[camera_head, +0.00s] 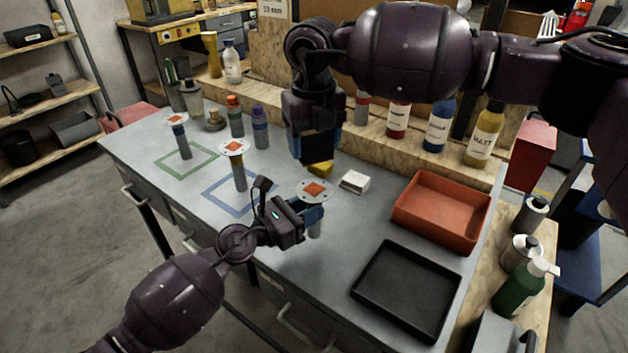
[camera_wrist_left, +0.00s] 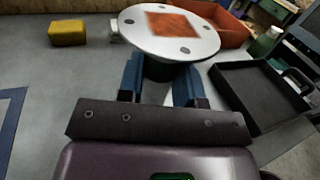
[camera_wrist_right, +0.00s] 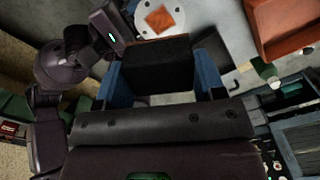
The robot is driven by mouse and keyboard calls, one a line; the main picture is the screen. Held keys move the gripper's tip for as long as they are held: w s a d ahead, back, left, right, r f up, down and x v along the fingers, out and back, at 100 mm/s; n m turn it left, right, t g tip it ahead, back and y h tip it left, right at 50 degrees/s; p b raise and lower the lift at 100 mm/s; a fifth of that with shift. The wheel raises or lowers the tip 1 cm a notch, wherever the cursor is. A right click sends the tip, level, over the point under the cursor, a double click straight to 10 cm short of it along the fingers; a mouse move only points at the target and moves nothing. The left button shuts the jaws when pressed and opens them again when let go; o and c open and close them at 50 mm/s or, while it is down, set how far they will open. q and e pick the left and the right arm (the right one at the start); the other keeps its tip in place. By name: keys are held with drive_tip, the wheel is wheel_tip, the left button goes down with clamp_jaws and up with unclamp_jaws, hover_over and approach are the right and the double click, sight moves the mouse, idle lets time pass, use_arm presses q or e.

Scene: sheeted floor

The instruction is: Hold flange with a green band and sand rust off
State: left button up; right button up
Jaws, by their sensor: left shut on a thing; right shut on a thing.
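A flange (camera_head: 314,190) with a white disc and an orange-brown rust patch is upright in my left gripper (camera_head: 314,214).
A red-orange bin (camera_head: 449,174) and a black tray (camera_head: 366,291) lie on the right of the grey table. A yellow block (camera_head: 320,169) and a white block (camera_head: 355,181) lie behind the held flange. Several bottles line the back ledge. The table front is mostly clear.

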sight(306, 185)
drive_tip(key=shift+w+a+f, duration=0.1)
drive_tip(key=shift+w+a, duration=0.5)
drive_tip(key=shift+a, duration=0.15)
drive_tip(key=shift+f, duration=3.8)
drive_tip(key=shift+s+d+f, duration=0.25)
drive_tip(key=shift+s+d, duration=0.15)
drive_tip(key=shift+d, duration=0.15)
drive_tip(key=shift+c, duration=0.2)
drive_tip(key=shift+s+d, duration=0.95)
drive_tip(key=shift+d, duration=0.1)
drive_tip(key=shift+w+a+r, duration=0.1)
drive_tip(key=shift+w+a, duration=1.3)
drive_tip(key=shift+a, duration=0.2)
drive_tip(key=shift+r, duration=4.05)
drive_tip(key=shift+f, duration=0.2)
